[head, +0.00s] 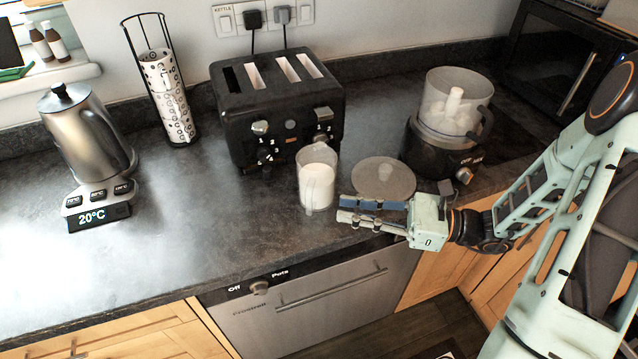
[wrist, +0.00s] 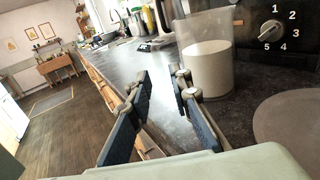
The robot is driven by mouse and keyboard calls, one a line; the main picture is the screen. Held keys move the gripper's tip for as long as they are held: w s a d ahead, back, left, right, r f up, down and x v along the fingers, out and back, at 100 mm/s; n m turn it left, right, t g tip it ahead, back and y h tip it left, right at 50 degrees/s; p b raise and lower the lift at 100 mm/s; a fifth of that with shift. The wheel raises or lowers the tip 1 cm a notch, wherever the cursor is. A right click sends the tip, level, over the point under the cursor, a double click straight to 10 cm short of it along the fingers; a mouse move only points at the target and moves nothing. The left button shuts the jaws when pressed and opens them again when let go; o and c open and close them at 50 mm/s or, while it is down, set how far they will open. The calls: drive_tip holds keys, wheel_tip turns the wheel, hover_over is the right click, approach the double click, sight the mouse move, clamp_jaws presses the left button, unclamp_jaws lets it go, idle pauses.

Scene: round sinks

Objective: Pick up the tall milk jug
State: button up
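The tall milk jug (head: 317,178) is a clear jug partly filled with white milk. It stands upright on the dark worktop in front of the toaster. My gripper (head: 340,208) is open and empty, level with the worktop's front edge, just right of and nearer the front than the jug. In the wrist view the jug (wrist: 208,62) stands right of centre, beyond my right finger.
The black toaster (head: 277,105) stands close behind the jug. A round clear lid (head: 383,178) lies right of it, and a food processor (head: 449,120) stands farther right. A kettle (head: 88,135) is at the left. The worktop left of the jug (head: 215,220) is clear.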

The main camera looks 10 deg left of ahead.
sight(309, 213)
drive_tip(key=a, duration=0.3)
drive_tip(key=shift+a, duration=0.3)
drive_tip(key=shift+s+a+r+p, duration=0.15)
drive_tip(key=shift+a+p, duration=0.4)
drive_tip(key=shift+a, duration=2.1)
drive_tip(key=shift+c, duration=0.7)
clamp_jaws()
drive_tip(key=shift+r, duration=0.1)
